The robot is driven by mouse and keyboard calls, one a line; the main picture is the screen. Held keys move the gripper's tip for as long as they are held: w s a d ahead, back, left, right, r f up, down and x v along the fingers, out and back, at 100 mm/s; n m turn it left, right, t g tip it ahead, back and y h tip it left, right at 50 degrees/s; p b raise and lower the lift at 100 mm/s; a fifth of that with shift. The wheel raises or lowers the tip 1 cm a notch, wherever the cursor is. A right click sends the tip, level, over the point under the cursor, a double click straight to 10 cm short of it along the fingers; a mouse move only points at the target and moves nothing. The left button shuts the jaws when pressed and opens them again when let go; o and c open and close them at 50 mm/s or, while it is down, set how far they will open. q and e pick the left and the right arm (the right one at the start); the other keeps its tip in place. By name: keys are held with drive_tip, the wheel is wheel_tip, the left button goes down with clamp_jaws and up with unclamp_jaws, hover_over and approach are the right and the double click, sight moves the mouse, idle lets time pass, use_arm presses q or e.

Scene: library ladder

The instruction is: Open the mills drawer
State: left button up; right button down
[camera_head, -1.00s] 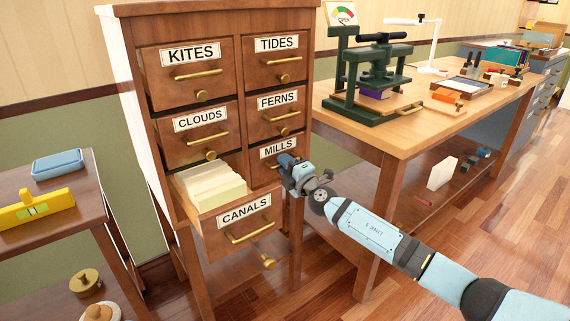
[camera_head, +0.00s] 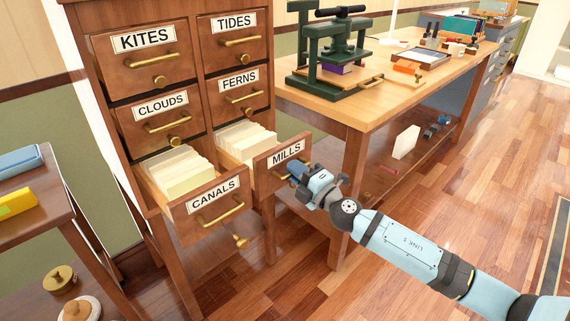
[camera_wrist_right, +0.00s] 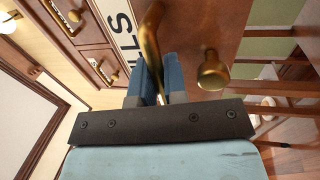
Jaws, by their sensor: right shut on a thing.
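The mills drawer (camera_head: 284,156) is the lower right drawer of the wooden cabinet. It stands pulled out, with a row of cream cards (camera_head: 245,141) showing inside. My right gripper (camera_head: 297,172) is at its front, shut on the brass handle. In the right wrist view the brass handle (camera_wrist_right: 150,40) runs between the blue fingers (camera_wrist_right: 160,82), with a round brass knob (camera_wrist_right: 212,72) beside it. In the head view the gripper hides most of the handle. My left gripper is not in view.
The canals drawer (camera_head: 210,207) stands open just left of the mills drawer. The kites, clouds, tides and ferns drawers above are shut. A wooden workbench (camera_head: 375,108) with a green press (camera_head: 335,60) is at the right. A side table with a yellow level (camera_head: 15,203) is at the left.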

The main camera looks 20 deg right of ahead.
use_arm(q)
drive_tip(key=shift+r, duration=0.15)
use_arm(e)
drive_tip(key=shift+s+d, duration=0.1)
drive_tip(key=c, duration=1.4)
unclamp_jaws()
drive_tip(key=shift+c, duration=0.2)
drive_tip(key=shift+s, duration=0.1)
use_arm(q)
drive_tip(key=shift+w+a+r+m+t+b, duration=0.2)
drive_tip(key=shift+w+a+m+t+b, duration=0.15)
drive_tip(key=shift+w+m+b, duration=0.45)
use_arm(e)
drive_tip(key=v, duration=1.3)
drive_tip(key=shift+s, duration=0.3)
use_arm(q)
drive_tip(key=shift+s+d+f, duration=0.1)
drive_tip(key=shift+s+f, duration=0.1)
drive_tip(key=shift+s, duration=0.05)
use_arm(e)
drive_tip(key=shift+d+f, duration=0.1)
